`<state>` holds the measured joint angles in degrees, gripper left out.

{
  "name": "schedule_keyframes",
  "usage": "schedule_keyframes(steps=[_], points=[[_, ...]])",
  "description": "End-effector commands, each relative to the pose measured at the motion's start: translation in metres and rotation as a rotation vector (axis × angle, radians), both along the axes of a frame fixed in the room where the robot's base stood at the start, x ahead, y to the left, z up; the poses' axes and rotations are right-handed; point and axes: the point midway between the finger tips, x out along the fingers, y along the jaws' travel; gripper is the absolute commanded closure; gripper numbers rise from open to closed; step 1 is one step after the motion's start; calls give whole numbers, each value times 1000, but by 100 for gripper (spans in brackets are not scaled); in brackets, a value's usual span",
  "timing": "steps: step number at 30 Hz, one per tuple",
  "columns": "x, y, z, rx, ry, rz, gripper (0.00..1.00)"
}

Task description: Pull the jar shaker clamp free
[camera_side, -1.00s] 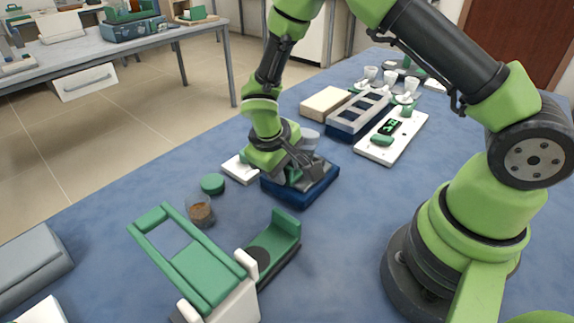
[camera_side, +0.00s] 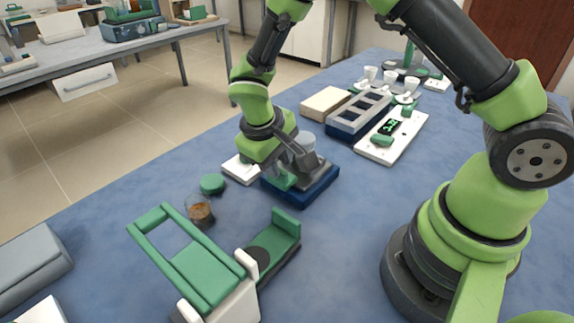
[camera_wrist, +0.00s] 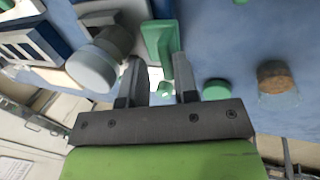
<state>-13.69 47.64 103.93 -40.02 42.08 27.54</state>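The jar shaker (camera_side: 318,187) is a dark blue base with a grey platform, holding an upright grey jar (camera_side: 306,141). The green jar shaker clamp (camera_side: 282,181) is at the platform's left front side. My gripper (camera_side: 290,168) is low beside the jar, with its fingers at the clamp. The jar (camera_wrist: 93,66) stands just left of the fingers. The exact finger contact is partly hidden.
A green lid (camera_side: 212,184) and a glass jar of brown material (camera_side: 199,209) lie left of the shaker. A green-and-white device (camera_side: 195,265) is in front. A blue rack (camera_side: 358,115) and a white panel (camera_side: 393,136) stand behind.

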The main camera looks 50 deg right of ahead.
Motion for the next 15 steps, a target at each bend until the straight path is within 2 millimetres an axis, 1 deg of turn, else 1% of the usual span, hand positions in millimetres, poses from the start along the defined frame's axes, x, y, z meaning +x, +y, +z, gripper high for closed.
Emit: schedule_keyframes(steps=[9, 15], points=[[0, 0, 28, 1, -3, -1, 72], [0, 0, 38, 0, -1, -2, 72]])
